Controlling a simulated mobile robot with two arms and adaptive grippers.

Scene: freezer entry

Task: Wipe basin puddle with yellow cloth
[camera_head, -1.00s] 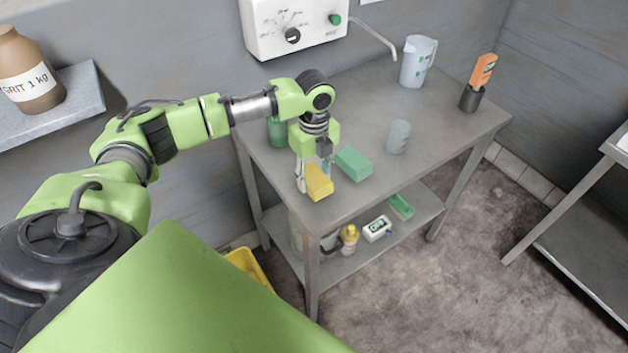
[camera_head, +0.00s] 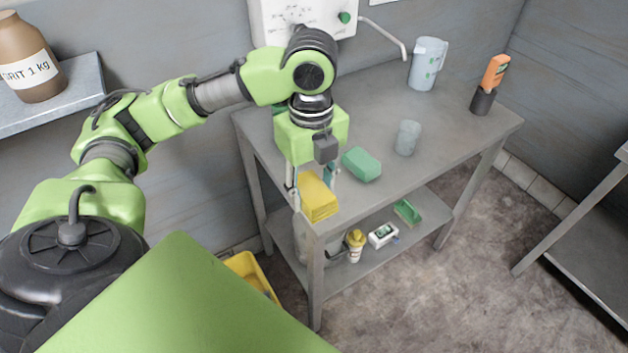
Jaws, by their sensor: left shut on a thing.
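The yellow cloth (camera_head: 319,200) is a folded block between the fingers of my left gripper (camera_head: 310,183). My left gripper is shut on it and points down over the near left corner of the grey metal table (camera_head: 378,111). The cloth seems to be lifted a little above the table top, but the contact is hard to judge. A yellow basin (camera_head: 250,272) stands on the floor at the table's left, partly hidden behind my green body. I cannot see a puddle in it. My right gripper is out of view.
A green sponge block (camera_head: 362,164) lies right beside the cloth. A clear cup (camera_head: 407,138), a measuring jug (camera_head: 427,63) and an orange device in a dark holder (camera_head: 484,99) stand farther back. The lower shelf holds a yellow-capped bottle (camera_head: 355,245) and small items.

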